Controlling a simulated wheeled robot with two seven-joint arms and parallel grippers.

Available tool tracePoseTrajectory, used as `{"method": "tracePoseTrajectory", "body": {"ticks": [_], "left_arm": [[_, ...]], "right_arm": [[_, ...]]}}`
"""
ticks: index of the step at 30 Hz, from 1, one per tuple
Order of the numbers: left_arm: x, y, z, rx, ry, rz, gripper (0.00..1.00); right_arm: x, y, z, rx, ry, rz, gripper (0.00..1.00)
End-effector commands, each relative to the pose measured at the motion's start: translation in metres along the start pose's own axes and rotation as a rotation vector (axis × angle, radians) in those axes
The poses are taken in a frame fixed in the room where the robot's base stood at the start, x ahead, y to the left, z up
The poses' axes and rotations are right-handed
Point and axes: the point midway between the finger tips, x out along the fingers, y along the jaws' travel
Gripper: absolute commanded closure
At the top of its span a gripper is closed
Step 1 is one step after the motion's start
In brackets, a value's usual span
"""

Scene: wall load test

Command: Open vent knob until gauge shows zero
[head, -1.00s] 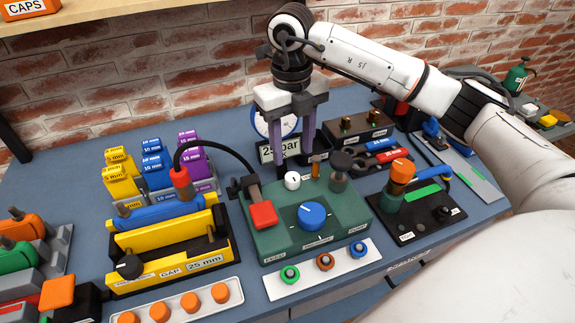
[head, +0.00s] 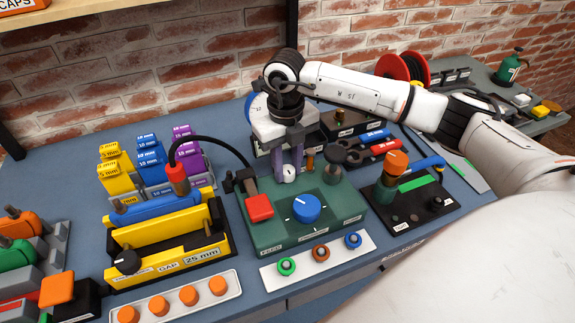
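The vent knob looks to be the small white knob (head: 289,174) on top of the green test block (head: 262,232). My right gripper (head: 289,170) points down over it, with its purple fingers on either side of the knob. The fingertips are low at the knob, but I cannot tell whether they press on it. The round gauge (head: 257,106) with a blue rim stands behind the gripper. Its face is mostly hidden by the gripper, so its reading cannot be seen. My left gripper is not in view.
A blue knob (head: 306,208) and a red square pad (head: 259,207) sit close by on the block. A black hose (head: 215,141) arches at left. A yellow gap fixture (head: 170,250) stands left, and a black panel with an orange knob (head: 395,163) right.

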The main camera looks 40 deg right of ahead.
Motion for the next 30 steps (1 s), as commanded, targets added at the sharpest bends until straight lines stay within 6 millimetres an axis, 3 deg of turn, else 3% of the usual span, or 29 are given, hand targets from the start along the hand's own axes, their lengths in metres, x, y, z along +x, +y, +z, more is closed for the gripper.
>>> {"method": "tracePoseTrajectory", "body": {"ticks": [3, 14, 30], "left_arm": [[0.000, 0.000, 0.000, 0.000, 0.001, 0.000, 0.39], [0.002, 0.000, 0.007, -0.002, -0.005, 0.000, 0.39], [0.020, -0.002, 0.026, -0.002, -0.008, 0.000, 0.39]], "right_arm": [[0.000, 0.000, 0.000, 0.000, 0.000, 0.000, 0.95], [0.000, 0.000, 0.000, -0.073, -0.003, -0.001, 0.95], [0.001, -0.001, 0.001, -0.526, -0.014, -0.002, 0.95]]}}
